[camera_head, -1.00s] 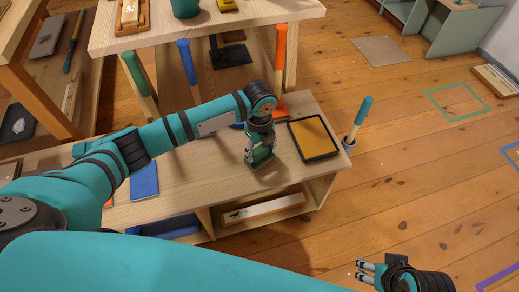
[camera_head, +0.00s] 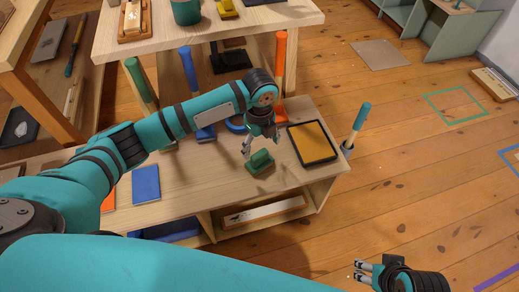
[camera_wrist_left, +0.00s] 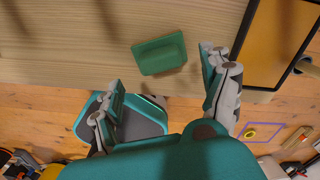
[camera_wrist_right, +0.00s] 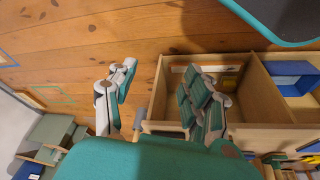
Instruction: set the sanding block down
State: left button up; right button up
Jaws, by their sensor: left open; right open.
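The green sanding block (camera_head: 261,160) rests on the wooden bench top (camera_head: 190,187), left of a black tray with a yellow-orange face. It also shows in the left wrist view (camera_wrist_left: 159,54), lying on the wood near the bench edge. My left gripper (camera_head: 257,145) is open just above and behind the block, with nothing between its fingers. In the left wrist view its fingers (camera_wrist_left: 160,105) are spread wide and apart from the block. My right gripper (camera_head: 362,272) is open and empty, out over the floor at the lower right; its spread fingers show in the right wrist view (camera_wrist_right: 158,105).
The black-rimmed tray (camera_head: 312,143) lies right of the block. A blue flat piece (camera_head: 145,184) lies to the left. Several long-handled tools stand behind, including an orange one (camera_head: 281,75). A teal-handled tool (camera_head: 358,125) stands at the bench's right end. Bare bench lies left of the block.

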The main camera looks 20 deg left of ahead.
aim_at(260, 154)
pick_arm(q)
notch_tip(260, 154, up, 6)
jog(key=r+p, duration=0.1)
jog(key=s+d+f+n+t+h, duration=0.2)
jog(key=s+d+f+n+h, duration=0.1)
jog(key=s+d+f+n, duration=0.55)
jog(key=s+a+f+n+y, duration=0.1)
jog(key=s+a+f+n, duration=0.2)
jog(key=s+a+n, duration=0.4)
jog(key=s+a+f+n+t+y, duration=0.1)
jog(key=s+a+f+n, duration=0.3)
jog(key=s+a+n, duration=0.3)
jog(key=shift+s+y, duration=0.3)
jog(key=shift+y, duration=0.1)
pick_arm(e)
jog(key=x, duration=0.6)
jog(key=shift+s, duration=0.4)
